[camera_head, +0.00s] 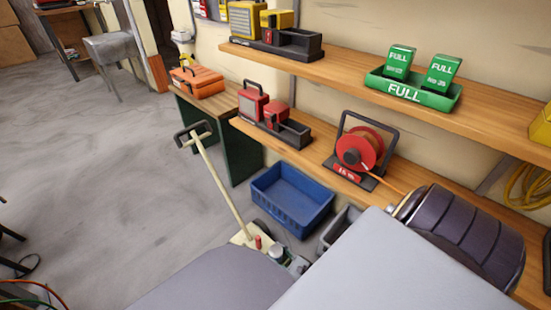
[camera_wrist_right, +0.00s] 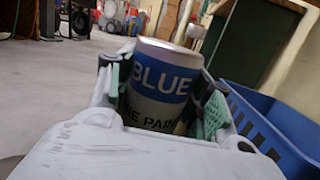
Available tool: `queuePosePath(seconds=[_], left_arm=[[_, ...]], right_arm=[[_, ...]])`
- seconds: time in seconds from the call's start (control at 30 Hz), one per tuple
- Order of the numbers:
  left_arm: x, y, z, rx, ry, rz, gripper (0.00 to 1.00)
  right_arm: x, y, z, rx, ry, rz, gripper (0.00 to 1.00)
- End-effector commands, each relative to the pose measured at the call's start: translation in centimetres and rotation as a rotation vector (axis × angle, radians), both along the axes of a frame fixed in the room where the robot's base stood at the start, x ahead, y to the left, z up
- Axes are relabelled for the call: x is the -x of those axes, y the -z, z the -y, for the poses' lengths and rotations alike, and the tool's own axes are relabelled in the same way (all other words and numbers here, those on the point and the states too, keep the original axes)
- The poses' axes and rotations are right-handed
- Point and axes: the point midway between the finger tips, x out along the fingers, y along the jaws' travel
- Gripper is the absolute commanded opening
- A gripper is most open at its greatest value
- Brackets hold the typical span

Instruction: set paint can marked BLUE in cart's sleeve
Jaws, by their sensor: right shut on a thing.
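The paint can marked BLUE (camera_wrist_right: 162,85) fills the middle of the right wrist view, with a white body and a blue band. My right gripper (camera_wrist_right: 160,100) is shut on it, one green-padded finger on each side. In the head view my right gripper (camera_head: 284,259) is small and partly hidden behind my grey arm, with what seems to be the can's pale round top (camera_head: 277,250) in it. The cart (camera_head: 222,188) has a cream pole and black handle; its base beside the can is mostly hidden. I cannot make out its sleeve. My left gripper is not in view.
An empty blue crate (camera_head: 292,200) stands on the floor close to my right gripper; it also shows in the wrist view (camera_wrist_right: 262,122). Wooden shelves (camera_head: 340,80) with a green FULL tray (camera_head: 412,92) and a red reel (camera_head: 360,148) are along the wall.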

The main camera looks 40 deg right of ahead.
Motion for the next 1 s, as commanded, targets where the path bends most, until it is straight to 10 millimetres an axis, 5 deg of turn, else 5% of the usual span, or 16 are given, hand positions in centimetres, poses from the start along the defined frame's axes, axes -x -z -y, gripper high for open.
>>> queuePosePath(seconds=[0.13, 0.17, 0.3, 1.0], left_arm=[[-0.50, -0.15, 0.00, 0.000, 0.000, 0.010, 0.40], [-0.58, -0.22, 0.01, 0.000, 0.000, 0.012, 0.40], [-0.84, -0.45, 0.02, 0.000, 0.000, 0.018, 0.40], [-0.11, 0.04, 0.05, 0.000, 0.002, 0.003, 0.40]], right_arm=[[0.32, 0.98, -0.06, -0.004, 0.003, -0.034, 0.11], [0.33, 0.98, -0.06, -0.004, 0.003, -0.034, 0.52], [0.35, 1.00, -0.07, -0.005, 0.004, -0.034, 0.70], [0.46, 1.09, -0.03, -0.006, 0.007, -0.036, 0.76]])
